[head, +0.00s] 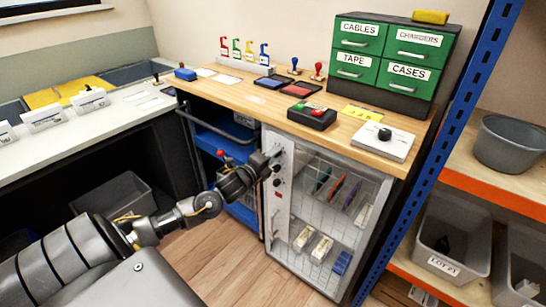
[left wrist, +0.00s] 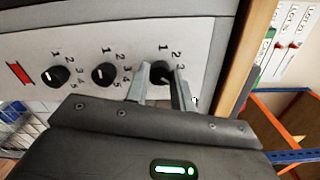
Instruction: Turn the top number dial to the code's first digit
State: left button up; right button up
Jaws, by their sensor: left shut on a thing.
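The cabinet's light control panel (head: 279,200) carries a column of black number dials. In the left wrist view the panel lies sideways, and the top dial (left wrist: 160,72) is the one nearest the wooden worktop edge. My left gripper (head: 274,160) is shut on this top dial; its two fingers (left wrist: 160,90) straddle the knob and hide part of it. Numbers 1, 2 and 3 show around it. The middle dial (left wrist: 104,74) and bottom dial (left wrist: 56,76) are free, with white pointer marks. My right gripper is out of view.
The wire-fronted cabinet (head: 325,205) holds several phones. Above it, the wooden worktop (head: 245,97) bears a yellow note (head: 362,113) too small to read, a black box with buttons (head: 312,116) and a white knob unit (head: 383,139). A blue rack post (head: 430,150) stands at right.

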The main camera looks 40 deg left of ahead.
pick_arm(q)
jog(key=shift+m, duration=0.5)
jog(key=o, duration=1)
jog(key=shift+s, duration=0.1)
jog(key=s, duration=1)
jog(key=shift+s+d, duration=0.2)
jog(key=shift+s, duration=0.1)
